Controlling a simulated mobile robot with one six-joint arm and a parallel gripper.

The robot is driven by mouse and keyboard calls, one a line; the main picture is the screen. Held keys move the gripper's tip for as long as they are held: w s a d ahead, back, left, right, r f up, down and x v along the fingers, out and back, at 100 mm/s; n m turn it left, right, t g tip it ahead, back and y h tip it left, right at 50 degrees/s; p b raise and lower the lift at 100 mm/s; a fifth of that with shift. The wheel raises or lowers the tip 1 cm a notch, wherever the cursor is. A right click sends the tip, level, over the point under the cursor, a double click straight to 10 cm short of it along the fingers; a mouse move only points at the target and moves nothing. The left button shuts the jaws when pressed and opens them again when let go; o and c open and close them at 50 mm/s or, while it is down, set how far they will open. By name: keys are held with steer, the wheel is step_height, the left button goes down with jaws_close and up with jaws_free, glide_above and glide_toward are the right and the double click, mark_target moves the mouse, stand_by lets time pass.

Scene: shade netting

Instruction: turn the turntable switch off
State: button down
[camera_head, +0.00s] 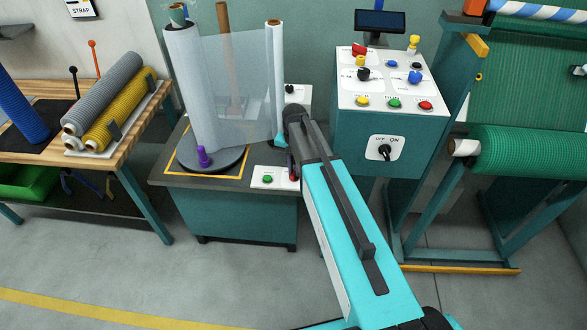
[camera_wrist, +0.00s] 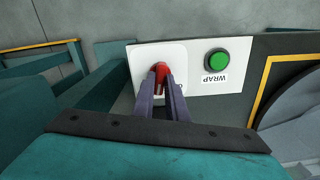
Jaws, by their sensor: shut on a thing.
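The turntable (camera_head: 208,163) stands on a teal base, with a wrapped roll and a purple knob on it. On the white plate (camera_wrist: 140,55) at its front corner is a red switch (camera_wrist: 161,69), beside a green button (camera_wrist: 217,61) marked WRAP. My gripper (camera_wrist: 161,82) is shut on the red switch, with a finger on either side of it. The fingers cover much of the switch, so I cannot tell which way it is set. In the head view the plate (camera_head: 262,182) shows its green button, while my arm mostly hides the switch and gripper.
A teal control cabinet (camera_head: 352,135) with several knobs, buttons and an OFF/ON switch (camera_head: 385,150) stands right of my arm. A wooden bench (camera_head: 125,145) with rolls is at the left. A green netting roll (camera_head: 530,150) hangs at the right. The front left floor is clear.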

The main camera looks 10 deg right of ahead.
mark_target(294, 171)
steer(key=n, duration=0.6)
steer(key=shift+w+r, duration=0.1)
steer(key=shift+w, duration=0.05)
steer(key=n, duration=0.5)
steer(key=shift+n, duration=0.4)
steer(key=c, duration=1.8)
jaws_free()
steer(key=shift+o, duration=0.2)
steer(key=shift+r, duration=0.1)
step_height(294, 171, up, 14)
steer(key=b, duration=0.1)
steer(key=shift+f, duration=0.25)
